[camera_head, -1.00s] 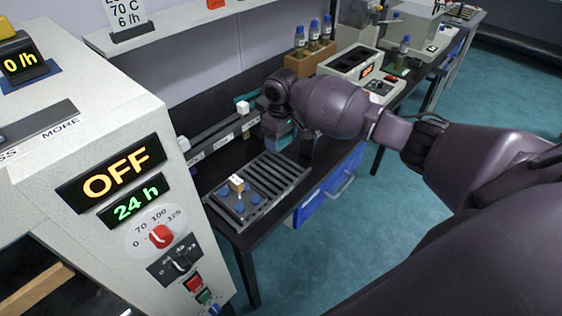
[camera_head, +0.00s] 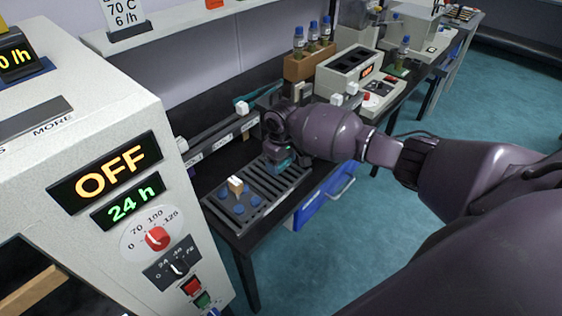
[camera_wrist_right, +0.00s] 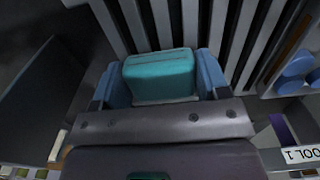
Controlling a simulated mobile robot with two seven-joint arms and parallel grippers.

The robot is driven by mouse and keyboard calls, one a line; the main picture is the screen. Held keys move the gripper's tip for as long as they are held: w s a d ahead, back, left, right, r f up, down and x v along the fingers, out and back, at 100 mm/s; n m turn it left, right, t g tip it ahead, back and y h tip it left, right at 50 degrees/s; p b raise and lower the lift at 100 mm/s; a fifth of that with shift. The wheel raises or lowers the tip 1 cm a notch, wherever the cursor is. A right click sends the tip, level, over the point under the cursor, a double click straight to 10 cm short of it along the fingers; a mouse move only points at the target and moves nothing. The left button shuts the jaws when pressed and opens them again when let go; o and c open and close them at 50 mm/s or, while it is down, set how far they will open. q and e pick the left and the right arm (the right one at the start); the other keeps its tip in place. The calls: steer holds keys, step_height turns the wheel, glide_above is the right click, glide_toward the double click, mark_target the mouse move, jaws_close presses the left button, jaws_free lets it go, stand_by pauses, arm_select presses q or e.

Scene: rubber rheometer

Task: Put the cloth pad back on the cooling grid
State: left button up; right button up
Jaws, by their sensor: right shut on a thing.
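The cloth pad is a teal block (camera_wrist_right: 160,77), shut between the two blue fingers of my right gripper (camera_wrist_right: 162,84) in the wrist view. In the head view my right gripper (camera_head: 279,160) is over the far right part of the cooling grid (camera_head: 275,188), and a bit of the teal pad shows below it. The grid's dark and light slats (camera_wrist_right: 232,40) lie beyond the pad in the wrist view. I cannot tell whether the pad touches the slats. My left gripper is not in view.
The big grey cabinet (camera_head: 75,130) stands close on the left. A labelled rail (camera_head: 222,137) runs behind the grid. A bottle rack (camera_head: 305,66) stands farther back.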

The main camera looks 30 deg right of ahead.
steer(key=shift+f, duration=0.2)
steer(key=o, duration=0.9)
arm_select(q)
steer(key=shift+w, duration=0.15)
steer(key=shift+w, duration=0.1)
arm_select(e)
steer(key=shift+r, duration=0.15)
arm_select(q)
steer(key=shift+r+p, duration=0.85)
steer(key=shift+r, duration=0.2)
arm_select(e)
step_height(320, 180, up, 12)
